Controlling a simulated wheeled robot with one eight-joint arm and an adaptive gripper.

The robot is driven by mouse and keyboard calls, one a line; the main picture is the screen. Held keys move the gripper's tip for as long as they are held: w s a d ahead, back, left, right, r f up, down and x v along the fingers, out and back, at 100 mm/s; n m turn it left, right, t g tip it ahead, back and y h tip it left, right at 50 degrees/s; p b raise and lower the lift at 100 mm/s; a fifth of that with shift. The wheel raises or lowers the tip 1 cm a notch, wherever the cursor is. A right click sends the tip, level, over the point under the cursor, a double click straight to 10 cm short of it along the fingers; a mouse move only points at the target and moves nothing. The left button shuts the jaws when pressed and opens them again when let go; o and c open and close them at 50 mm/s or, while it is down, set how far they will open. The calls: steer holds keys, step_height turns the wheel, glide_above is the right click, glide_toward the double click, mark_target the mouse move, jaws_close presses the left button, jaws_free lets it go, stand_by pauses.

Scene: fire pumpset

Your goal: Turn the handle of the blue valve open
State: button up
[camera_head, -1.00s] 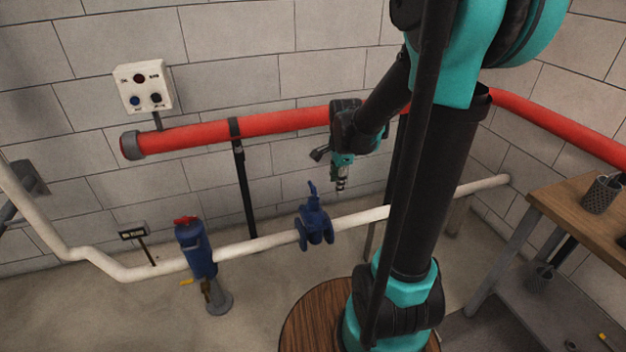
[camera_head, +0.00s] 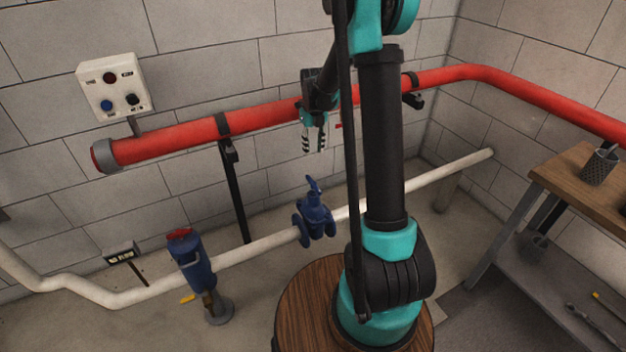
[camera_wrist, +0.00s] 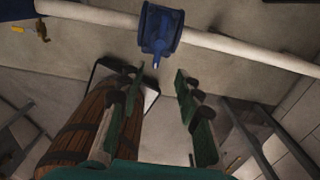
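The blue valve (camera_head: 315,218) sits on the white pipe, with its blue handle (camera_head: 314,185) on top, tilted upward in the head view. In the wrist view the blue valve (camera_wrist: 160,30) is at the top centre, and a small light tip points down toward my gripper. My gripper (camera_head: 315,148) hangs above the valve, in front of the red pipe, and is apart from it. In the wrist view the two fingers of my gripper (camera_wrist: 158,90) are spread wide with nothing between them.
A red pipe (camera_head: 270,115) runs along the wall behind my gripper. A blue post with a red top (camera_head: 195,265) stands left of the valve. A control box (camera_head: 114,88) is on the wall. A wooden table (camera_head: 565,175) stands at the right.

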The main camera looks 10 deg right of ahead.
mark_target(314, 183)
step_height(314, 183, down, 16)
steer(key=shift+r, duration=0.2)
steer(key=shift+c, duration=0.3)
jaws_close()
